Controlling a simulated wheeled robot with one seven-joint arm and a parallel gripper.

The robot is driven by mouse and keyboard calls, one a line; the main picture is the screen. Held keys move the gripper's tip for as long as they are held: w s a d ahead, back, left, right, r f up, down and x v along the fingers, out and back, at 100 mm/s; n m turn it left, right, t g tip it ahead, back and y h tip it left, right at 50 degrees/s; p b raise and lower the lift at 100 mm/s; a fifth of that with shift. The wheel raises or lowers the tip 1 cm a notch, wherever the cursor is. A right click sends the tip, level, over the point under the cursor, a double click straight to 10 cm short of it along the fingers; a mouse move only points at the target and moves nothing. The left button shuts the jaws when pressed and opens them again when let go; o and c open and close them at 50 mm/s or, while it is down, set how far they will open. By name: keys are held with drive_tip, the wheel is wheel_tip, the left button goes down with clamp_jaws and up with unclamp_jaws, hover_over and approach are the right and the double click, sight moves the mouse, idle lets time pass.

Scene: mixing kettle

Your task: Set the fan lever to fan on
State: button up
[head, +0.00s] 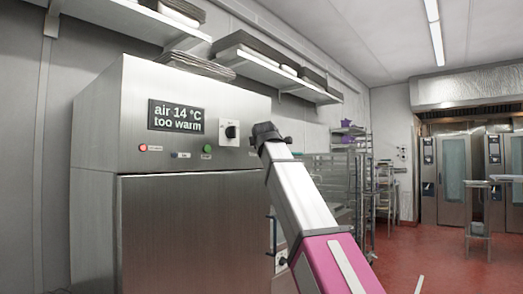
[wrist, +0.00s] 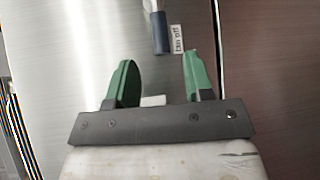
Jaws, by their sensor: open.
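The fan lever (wrist: 159,32) shows in the wrist view as a dark blue grip on a pale metal shaft, at the top middle. A small white label (wrist: 178,38) reading "fan off" sits just right of the grip, turned sideways in the picture. My gripper (wrist: 159,62) is open, with its two green fingers apart and nothing between them. The lever's grip lies ahead of the gap between the fingertips, apart from both. In the head view my arm reaches to the cabinet's upper right edge; the fingers cannot be made out there.
The steel cabinet (head: 190,215) has a display (head: 176,115) reading "air 14 °C too warm", a rotary knob (head: 230,132), a red light (head: 143,148) and a green button (head: 207,149). Wall shelves (head: 270,55) hang above. A wire rack (head: 335,180) stands to the right. Red floor (head: 430,250) is open beyond.

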drive_tip(key=shift+w+a+f, duration=0.15)
drive_tip(key=shift+w, duration=1.05)
drive_tip(key=shift+w+a+f, duration=0.15)
drive_tip(key=shift+w+f, duration=0.05)
drive_tip(key=shift+w, duration=1)
drive_tip(key=shift+w+a+f, duration=0.15)
drive_tip(key=shift+w, duration=1.05)
drive_tip(key=shift+w, duration=0.1)
